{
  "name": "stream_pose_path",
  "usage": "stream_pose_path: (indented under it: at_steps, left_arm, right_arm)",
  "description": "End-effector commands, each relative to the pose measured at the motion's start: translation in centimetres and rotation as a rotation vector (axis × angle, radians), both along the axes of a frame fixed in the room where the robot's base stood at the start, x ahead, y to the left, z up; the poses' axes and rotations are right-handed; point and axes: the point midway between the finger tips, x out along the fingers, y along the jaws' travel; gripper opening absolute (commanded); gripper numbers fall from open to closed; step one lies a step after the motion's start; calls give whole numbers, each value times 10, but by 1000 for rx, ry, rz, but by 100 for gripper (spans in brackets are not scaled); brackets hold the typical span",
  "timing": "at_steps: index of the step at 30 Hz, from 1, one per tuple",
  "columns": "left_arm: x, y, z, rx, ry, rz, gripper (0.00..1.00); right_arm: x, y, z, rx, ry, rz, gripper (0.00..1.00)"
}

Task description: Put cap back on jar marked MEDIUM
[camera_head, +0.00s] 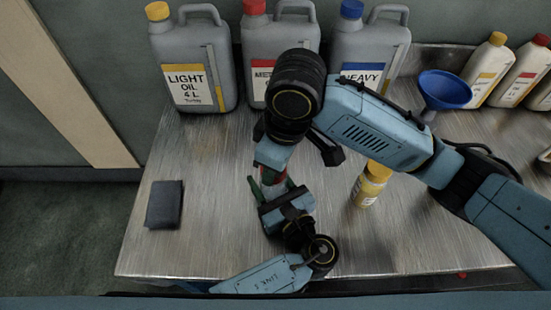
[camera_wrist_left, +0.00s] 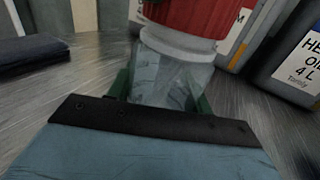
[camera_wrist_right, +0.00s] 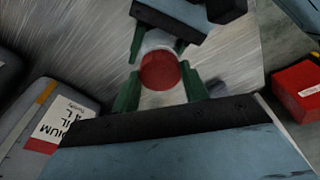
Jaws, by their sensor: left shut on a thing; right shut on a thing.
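A clear jar (camera_wrist_left: 172,75) stands between the green fingers of my left gripper (camera_wrist_left: 162,95), which is shut on it. A red cap (camera_wrist_left: 190,15) sits over the jar's mouth in the left wrist view. In the right wrist view, the red cap (camera_wrist_right: 160,70) is between the green fingers of my right gripper (camera_wrist_right: 160,92), shut on it from above. I cannot tell whether the cap is screwed down. No marking on the jar is readable. In the head view, my left gripper (camera_head: 272,187) is at the table's middle, and the right arm hides most of the jar.
Grey jugs marked LIGHT (camera_head: 209,60), MEDIUM (camera_head: 258,45) and HEAVY (camera_head: 372,45) stand at the back. A yellow-capped jar (camera_head: 366,191) stands right of the grippers. A blue funnel (camera_head: 445,88) and several bottles are at the back right.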

Motion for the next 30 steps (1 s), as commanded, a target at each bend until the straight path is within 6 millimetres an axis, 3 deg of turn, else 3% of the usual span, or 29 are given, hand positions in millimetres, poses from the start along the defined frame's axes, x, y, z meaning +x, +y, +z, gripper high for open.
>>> stream_pose_path:
  at_steps: [9, 30]
  left_arm:
    - [0, 0, -1, 1, 2, 1, 0]
    - [0, 0, -1, 1, 2, 0, 0]
  right_arm:
    - [-3, 3, 0, 2, 2, -672, 24]
    - [-1, 7, 0, 1, -2, -1888, 24]
